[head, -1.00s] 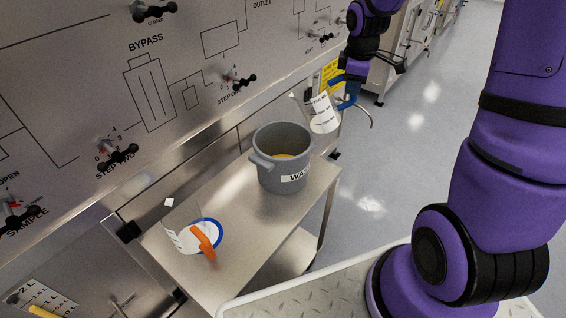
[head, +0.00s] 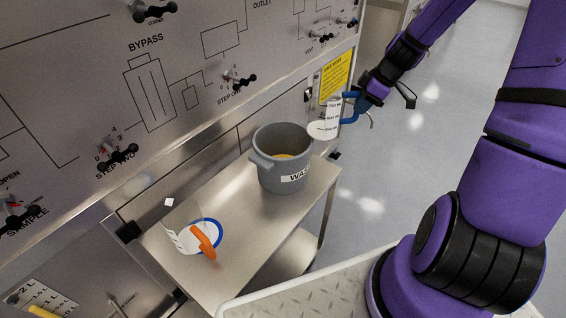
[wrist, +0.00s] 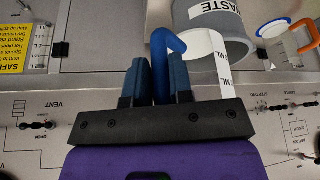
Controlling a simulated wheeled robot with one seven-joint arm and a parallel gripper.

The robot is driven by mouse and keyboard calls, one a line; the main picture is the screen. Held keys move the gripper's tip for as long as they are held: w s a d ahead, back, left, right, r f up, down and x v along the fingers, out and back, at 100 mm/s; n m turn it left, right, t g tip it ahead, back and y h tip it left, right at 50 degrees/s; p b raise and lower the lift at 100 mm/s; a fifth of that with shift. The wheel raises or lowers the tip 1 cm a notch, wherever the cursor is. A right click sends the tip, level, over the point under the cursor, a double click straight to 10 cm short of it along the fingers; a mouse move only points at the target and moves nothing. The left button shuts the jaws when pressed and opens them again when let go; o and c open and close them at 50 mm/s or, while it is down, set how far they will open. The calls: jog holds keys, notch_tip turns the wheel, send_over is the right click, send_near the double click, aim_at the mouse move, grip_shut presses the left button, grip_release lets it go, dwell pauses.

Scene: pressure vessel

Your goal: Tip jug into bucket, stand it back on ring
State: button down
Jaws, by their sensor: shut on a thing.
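My gripper (head: 352,104) is shut on the blue handle of a clear and white jug (head: 324,125) with printed markings. In the head view the jug is held close to upright in the air, beyond and right of the bucket. The wrist view shows the blue handle between my fingers (wrist: 158,82) and the jug's side (wrist: 206,62). The grey bucket (head: 265,178), labelled as waste, stands on the steel bench with some yellowish content inside. A blue ring (head: 219,230) lies on the bench's near left part, partly covered by a second clear jug with an orange handle (head: 203,243).
The panel (head: 60,70) with valve knobs rises along the bench's left side. A yellow sign (head: 336,78) hangs just behind the held jug. The steel bench (head: 245,222) is bare between bucket and ring.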

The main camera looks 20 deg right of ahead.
jog(key=shift+r, duration=0.15)
jog(key=shift+r, duration=1.4)
